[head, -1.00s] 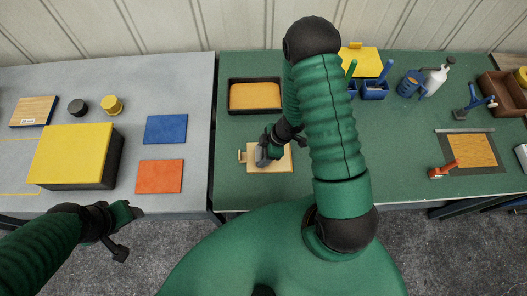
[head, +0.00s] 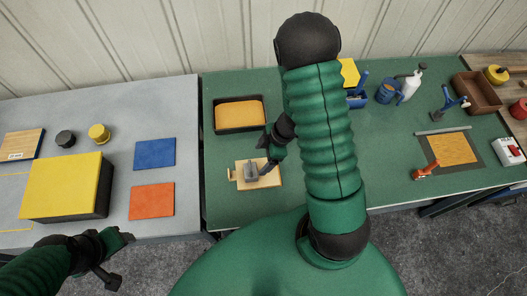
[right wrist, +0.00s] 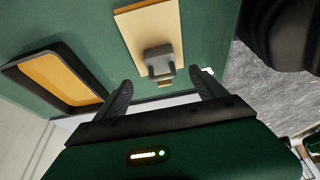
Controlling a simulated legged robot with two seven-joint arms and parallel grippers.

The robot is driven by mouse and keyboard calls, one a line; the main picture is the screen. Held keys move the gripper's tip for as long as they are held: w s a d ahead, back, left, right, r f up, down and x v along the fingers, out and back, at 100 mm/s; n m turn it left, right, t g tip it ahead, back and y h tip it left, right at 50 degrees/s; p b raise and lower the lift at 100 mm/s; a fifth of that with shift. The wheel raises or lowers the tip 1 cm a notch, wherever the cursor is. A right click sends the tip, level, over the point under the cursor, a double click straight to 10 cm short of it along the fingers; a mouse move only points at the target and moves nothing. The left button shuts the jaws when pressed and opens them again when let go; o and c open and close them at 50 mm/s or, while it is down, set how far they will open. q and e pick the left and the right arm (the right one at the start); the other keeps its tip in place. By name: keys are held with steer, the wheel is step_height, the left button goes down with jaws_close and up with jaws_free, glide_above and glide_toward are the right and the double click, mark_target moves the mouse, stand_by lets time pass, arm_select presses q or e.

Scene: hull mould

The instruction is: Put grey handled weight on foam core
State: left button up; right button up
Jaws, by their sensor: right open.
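A grey handled weight (head: 251,172) sits on a pale tan board (head: 268,181) on the green table. The board looks like the foam core, but I cannot be sure. The weight also shows in the right wrist view (right wrist: 158,60), near one end of the board (right wrist: 150,25). My right gripper (head: 268,166) is beside the weight at its upper right. In the right wrist view its fingers (right wrist: 160,90) are apart and empty, with a gap to the weight. My left gripper (head: 122,252) is at the lower left, away from these things; its jaws are unclear.
A black tray with an orange-yellow filling (head: 240,115) stands behind the board. A blue caddy (head: 357,101), a white bottle (head: 412,86) and an orange-handled tool (head: 426,170) are to the right. The grey table at left holds a yellow-topped block (head: 62,182).

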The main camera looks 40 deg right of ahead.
steer(key=w+d+r+m+t+h, duration=0.2)
steer(key=w+r+m+h, duration=0.4)
steer(key=r, duration=0.5)
steer(key=s+a+r+m+g+y, duration=0.2)
steer(key=s+a+r+m, duration=0.3)
steer(key=s+a, duration=0.45)
arm_select(q)
steer(key=s+b+x, duration=0.2)
steer(key=b+x, duration=0.7)
steer(key=shift+d+f+b, duration=0.25)
steer(key=shift+d+b, duration=0.1)
steer(key=shift+d, duration=0.1)
arm_select(e)
steer(key=s+x, duration=0.1)
steer(key=x, duration=0.9)
steer(key=shift+d+f+m, duration=0.15)
steer(key=shift+f+m, duration=0.15)
steer(key=shift+f, duration=0.2)
